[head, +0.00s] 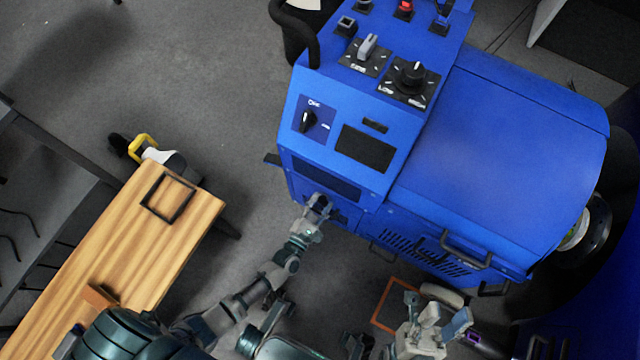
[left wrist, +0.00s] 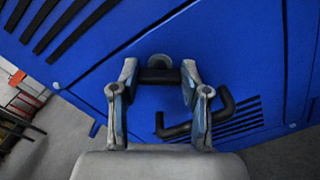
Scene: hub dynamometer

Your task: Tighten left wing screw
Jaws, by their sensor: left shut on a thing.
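The left wing screw (left wrist: 160,75) shows in the left wrist view as a short dark bar with a round grey head behind it, at the blue machine's front panel. My left gripper (left wrist: 160,82) is shut on it, one finger at each end of the bar. In the head view my left gripper (head: 318,204) is at the lower left of the blue machine (head: 490,130), and its fingers hide the screw there. My right gripper (head: 434,308) is open and empty, below the machine's vented front.
A black bent handle (left wrist: 222,112) sits close to the right of my left fingers in the left wrist view. Another black handle (head: 466,250) juts from the machine's front. A wooden bench (head: 130,250) stands at the left, with grey floor between.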

